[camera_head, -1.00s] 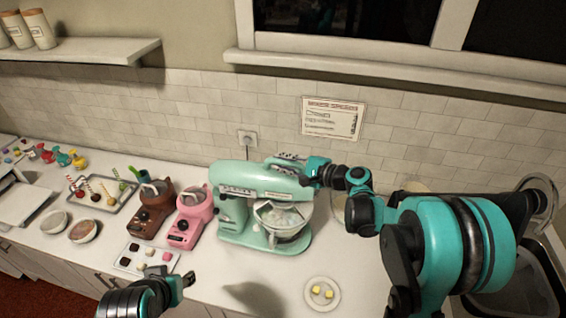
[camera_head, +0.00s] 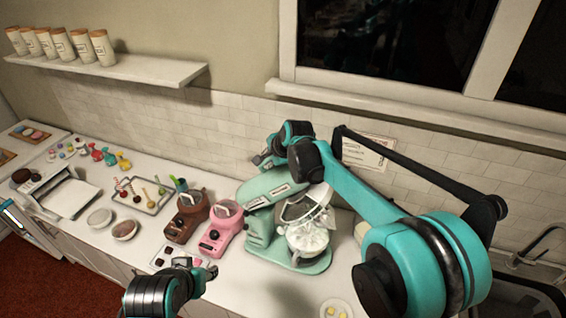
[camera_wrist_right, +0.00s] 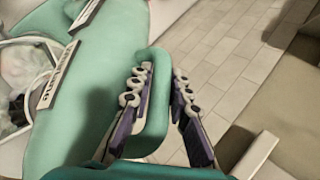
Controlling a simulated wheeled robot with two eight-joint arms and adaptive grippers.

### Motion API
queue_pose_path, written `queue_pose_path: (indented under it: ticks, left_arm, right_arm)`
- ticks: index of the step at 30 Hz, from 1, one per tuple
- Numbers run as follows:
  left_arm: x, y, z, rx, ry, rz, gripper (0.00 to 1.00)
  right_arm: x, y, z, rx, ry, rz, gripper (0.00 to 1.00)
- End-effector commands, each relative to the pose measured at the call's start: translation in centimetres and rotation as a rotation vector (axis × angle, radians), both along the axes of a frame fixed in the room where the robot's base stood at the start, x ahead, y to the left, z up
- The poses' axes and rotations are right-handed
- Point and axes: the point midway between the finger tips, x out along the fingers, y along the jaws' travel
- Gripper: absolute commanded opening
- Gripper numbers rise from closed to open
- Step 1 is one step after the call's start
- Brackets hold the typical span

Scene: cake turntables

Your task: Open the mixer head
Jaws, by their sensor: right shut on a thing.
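The mint-green stand mixer (camera_head: 258,228) stands on the counter with its head (camera_head: 268,187) tilted up. A white-framed whisk guard (camera_head: 306,204) shows above the bowl (camera_head: 308,240). My right gripper (camera_head: 264,160) is at the upper end of the head, partly hidden by its own wrist. In the right wrist view, my right gripper's fingers (camera_wrist_right: 158,108) are on both sides of a mint-green edge of the head (camera_wrist_right: 155,100), shut on it. My left gripper (camera_head: 203,268) is low in front of the pink mixer, open and empty, away from the green mixer.
A plate with yellow pieces (camera_head: 337,309) sits at the front right. A tray of sweets (camera_head: 143,195) and bowls (camera_head: 100,217) are further left. A wall shelf (camera_head: 130,73) hangs above.

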Motion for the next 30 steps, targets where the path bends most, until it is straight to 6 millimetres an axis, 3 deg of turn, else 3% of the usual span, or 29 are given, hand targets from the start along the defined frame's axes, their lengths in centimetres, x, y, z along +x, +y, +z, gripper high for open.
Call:
queue_pose_path:
  ticks: [3,9,27,28,30]
  left_arm:
    - [0.0,0.0,0.6,0.0,0.0,0.0,0.4]
    - [0.0,0.0,0.9,0.0,0.0,0.0,0.4]
    - [0.0,0.0,1.0,0.0,0.0,0.0,0.4]
    - [0.0,0.0,1.0,0.0,0.0,0.0,0.4]
    - [0.0,0.0,1.0,0.0,0.0,0.0,0.4]
  right_arm:
    - [0.7,1.7,0.5,-0.059,0.022,0.002,0.0]
    - [1.4,3.1,0.5,-0.125,0.052,0.0,0.0]
    - [1.6,3.7,0.3,-0.158,0.067,-0.001,0.0]
    - [1.6,3.7,0.3,-0.158,0.067,-0.001,0.26]
    - [1.6,3.7,0.3,-0.158,0.067,-0.001,0.26]
